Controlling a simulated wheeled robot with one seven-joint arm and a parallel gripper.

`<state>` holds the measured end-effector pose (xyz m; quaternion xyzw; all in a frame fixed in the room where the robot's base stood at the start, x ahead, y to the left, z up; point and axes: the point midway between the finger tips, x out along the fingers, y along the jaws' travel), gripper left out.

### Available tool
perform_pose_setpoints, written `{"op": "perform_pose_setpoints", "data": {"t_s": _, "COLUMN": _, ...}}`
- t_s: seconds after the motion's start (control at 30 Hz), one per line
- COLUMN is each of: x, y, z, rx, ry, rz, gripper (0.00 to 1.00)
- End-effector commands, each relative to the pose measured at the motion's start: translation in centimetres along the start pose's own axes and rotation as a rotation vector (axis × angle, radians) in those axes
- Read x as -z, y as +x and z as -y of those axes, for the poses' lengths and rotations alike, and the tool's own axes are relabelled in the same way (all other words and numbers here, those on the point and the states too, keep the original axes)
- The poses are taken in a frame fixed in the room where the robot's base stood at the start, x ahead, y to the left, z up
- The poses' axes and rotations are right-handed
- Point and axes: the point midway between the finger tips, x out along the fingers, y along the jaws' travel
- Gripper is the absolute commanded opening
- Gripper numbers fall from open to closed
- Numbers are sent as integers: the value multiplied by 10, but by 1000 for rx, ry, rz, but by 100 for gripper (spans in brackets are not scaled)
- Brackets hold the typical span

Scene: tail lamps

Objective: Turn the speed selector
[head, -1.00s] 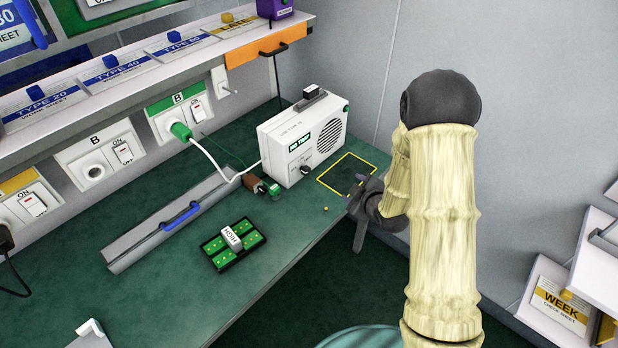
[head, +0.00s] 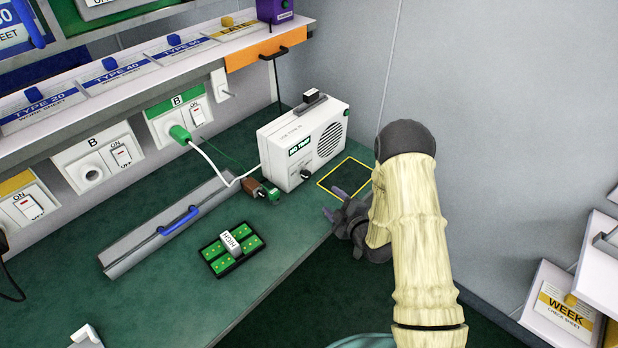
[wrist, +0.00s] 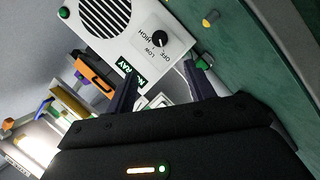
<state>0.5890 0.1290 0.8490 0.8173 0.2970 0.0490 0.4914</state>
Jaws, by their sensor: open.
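The speed selector (head: 305,174) is a small black knob on the front of a white box (head: 292,140) with a round grille. In the wrist view the knob (wrist: 160,40) sits on a panel marked OFF, LOW and HIGH; its exact setting is hard to tell. My gripper (head: 333,201) is open and empty, to the right of the knob and near the bench edge. In the wrist view my two fingers (wrist: 159,82) stand apart below the knob, with the knob roughly between their lines. They do not touch it.
A yellow outlined square (head: 320,184) marks the bench right of the box. A brown plug (head: 253,186) and green connector (head: 272,193) lie left of the knob. A black tray (head: 212,251) with green blocks is at the front. A long grey channel (head: 150,247) lies behind it.

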Motion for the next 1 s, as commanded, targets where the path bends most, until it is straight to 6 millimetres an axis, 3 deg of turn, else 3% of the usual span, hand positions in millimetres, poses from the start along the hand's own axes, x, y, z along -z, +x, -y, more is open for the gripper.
{"op": "perform_pose_setpoints", "data": {"t_s": 0.5, "x": 1, "y": 82, "z": -1, "rx": -1, "ry": 0, "rz": -1, "gripper": 54}}
{"op": "perform_pose_setpoints", "data": {"t_s": 1.0, "x": 0, "y": 148, "z": 0, "rx": -1, "ry": 1, "rz": 1, "gripper": 54}}
